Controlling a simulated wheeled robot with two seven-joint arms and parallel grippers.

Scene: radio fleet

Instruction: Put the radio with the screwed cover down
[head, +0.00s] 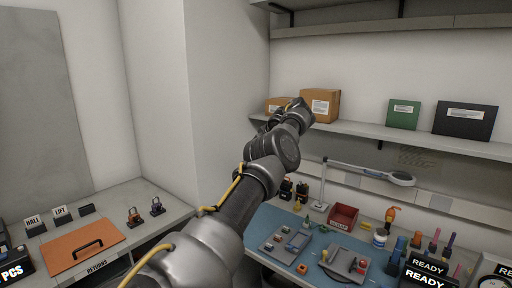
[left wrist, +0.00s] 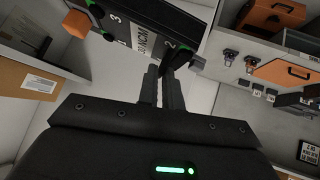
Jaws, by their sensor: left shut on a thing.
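The radio is cut off by the top edge of that view. Its cover and screws cannot be made out. In the head view my left arm reaches up towards the wall shelf (head: 425,143), and its wrist end (head: 297,115) is in front of the cardboard boxes. The gripper's fingers and the radio are hidden there behind the arm. My right gripper is not in view.
Cardboard boxes (head: 320,105), a green box (head: 404,114) and a black box (head: 466,121) stand on the shelf. The left counter carries an orange case (head: 82,246) and small devices (head: 135,216).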

